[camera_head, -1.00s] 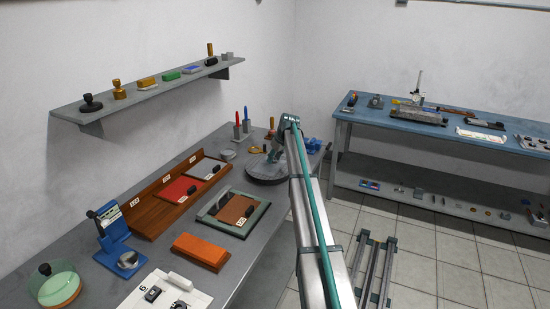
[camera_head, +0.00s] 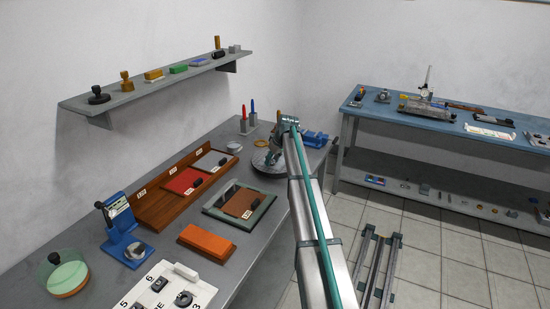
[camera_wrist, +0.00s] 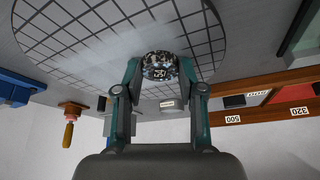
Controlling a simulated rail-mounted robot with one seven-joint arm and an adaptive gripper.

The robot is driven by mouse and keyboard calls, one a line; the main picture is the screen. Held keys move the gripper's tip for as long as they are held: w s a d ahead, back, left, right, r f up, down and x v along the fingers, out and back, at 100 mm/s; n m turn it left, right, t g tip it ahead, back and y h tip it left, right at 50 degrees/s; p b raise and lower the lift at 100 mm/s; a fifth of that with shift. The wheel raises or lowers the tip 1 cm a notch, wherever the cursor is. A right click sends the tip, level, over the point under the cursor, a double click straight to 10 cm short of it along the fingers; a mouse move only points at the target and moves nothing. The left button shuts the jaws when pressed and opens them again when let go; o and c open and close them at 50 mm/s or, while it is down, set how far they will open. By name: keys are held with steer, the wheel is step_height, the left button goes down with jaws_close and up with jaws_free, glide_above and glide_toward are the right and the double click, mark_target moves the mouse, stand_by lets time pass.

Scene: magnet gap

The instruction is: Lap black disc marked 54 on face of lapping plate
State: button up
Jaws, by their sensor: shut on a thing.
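The black disc (camera_wrist: 160,66) is held between my gripper's fingertips in the wrist view, its speckled face toward the camera. It carries a pale number that I cannot read with certainty. My gripper (camera_wrist: 160,72) is shut on it. The lapping plate (camera_wrist: 110,32), round and grey with a grid of dark grooves, lies right at the disc; I cannot tell whether they touch. In the head view the plate (camera_head: 263,167) is at the far end of the grey bench, with my gripper (camera_head: 274,156) over it. The disc is hidden there.
A wooden rack (camera_head: 146,207) with labelled plates stands left of the lapping plate. A framed brown plate (camera_head: 240,203) and an orange block (camera_head: 206,241) lie nearer. A blue vise (camera_head: 316,138) is behind the plate at right. Two upright tools (camera_head: 248,117) stand by the wall.

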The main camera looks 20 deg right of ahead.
steer(key=shift+s+a, duration=0.15)
steer(key=shift+a, duration=0.05)
steer(key=shift+w+d, duration=1)
steer(key=shift+d, duration=0.2)
steer(key=shift+w+d, duration=0.95)
steer(key=shift+d, duration=0.25)
steer(key=shift+w+d, duration=1)
steer(key=shift+d, duration=0.2)
steer(key=shift+s+a, duration=1)
steer(key=shift+a, duration=0.2)
steer(key=shift+s+a, duration=0.95)
steer(key=shift+a, duration=0.25)
steer(key=shift+s+a, duration=1)
steer(key=shift+a, duration=0.2)
steer(key=shift+w+d, duration=1)
steer(key=shift+d, duration=0.2)
steer(key=shift+w+d, duration=0.95)
steer(key=shift+d, duration=0.25)
steer(key=shift+w+d, duration=1)
steer(key=shift+d, duration=0.2)
